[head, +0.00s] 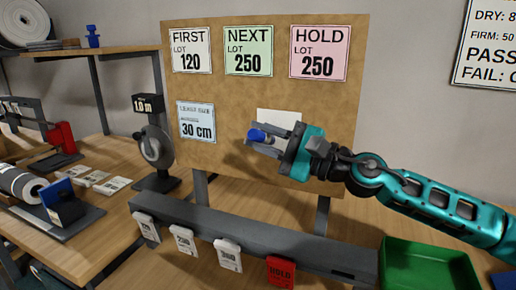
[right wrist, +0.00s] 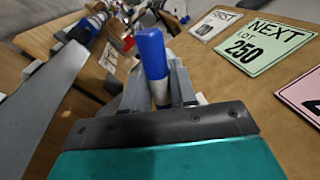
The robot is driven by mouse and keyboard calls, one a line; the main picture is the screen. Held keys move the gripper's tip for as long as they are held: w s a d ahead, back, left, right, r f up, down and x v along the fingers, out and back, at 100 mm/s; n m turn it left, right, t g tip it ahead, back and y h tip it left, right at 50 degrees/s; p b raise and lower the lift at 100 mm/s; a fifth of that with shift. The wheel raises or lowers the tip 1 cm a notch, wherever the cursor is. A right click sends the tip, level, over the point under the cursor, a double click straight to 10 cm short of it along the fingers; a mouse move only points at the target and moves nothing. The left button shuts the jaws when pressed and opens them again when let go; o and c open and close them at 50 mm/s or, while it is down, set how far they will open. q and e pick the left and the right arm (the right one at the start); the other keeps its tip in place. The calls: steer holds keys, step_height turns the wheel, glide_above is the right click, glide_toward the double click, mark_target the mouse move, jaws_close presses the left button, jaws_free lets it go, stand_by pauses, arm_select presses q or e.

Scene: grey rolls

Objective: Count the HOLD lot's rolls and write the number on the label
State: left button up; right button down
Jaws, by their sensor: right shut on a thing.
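My right gripper (head: 262,140) is shut on a blue marker-like piece (head: 257,134), in front of the brown board. In the right wrist view the blue piece (right wrist: 151,52) is a cylinder with a pale lower part between the fingers. A blank white label (head: 280,117) on the board is partly hidden behind the gripper. The pink HOLD card (head: 319,52) reads lot 250. A red HOLD tag (head: 281,271) hangs on the grey rail (head: 250,232). A grey roll (head: 20,184) lies at the left. My left gripper is not in view.
The board (head: 225,120) also bears the FIRST card (head: 191,50), NEXT card (head: 248,51) and a 30 cm card (head: 196,122). Several white tags hang on the rail. A green tray (head: 425,250) stands at the lower right. A dial gauge (head: 155,145) stands left of the board.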

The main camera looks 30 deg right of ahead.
steer(key=shift+w+d+f+b, duration=0.25)
steer(key=shift+d+f+b, duration=0.05)
steer(key=shift+f+b, duration=0.15)
steer(key=shift+w+d+f+b, duration=0.25)
steer(key=shift+f+b, duration=0.2)
steer(key=shift+w+d+r, duration=0.1)
steer(key=shift+w+d, duration=0.05)
steer(key=shift+d, duration=0.05)
step_height(320, 180, up, 2)
steer(key=shift+r+p, duration=0.25)
steer(key=shift+p, duration=0.8)
step_height(320, 180, up, 2)
steer(key=shift+r+p, duration=0.15)
steer(key=shift+p, duration=0.9)
steer(key=shift+r+p, duration=0.45)
steer(key=shift+r, duration=0.05)
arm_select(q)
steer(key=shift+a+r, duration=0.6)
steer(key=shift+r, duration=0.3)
arm_select(e)
steer(key=shift+s+a+f, duration=0.1)
steer(key=shift+s+a, duration=0.15)
steer(key=shift+a, duration=0.05)
arm_select(q)
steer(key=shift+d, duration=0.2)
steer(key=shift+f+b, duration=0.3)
steer(key=shift+b, duration=0.05)
arm_select(e)
steer(key=shift+w+d, duration=0.2)
steer(key=shift+d, duration=0.05)
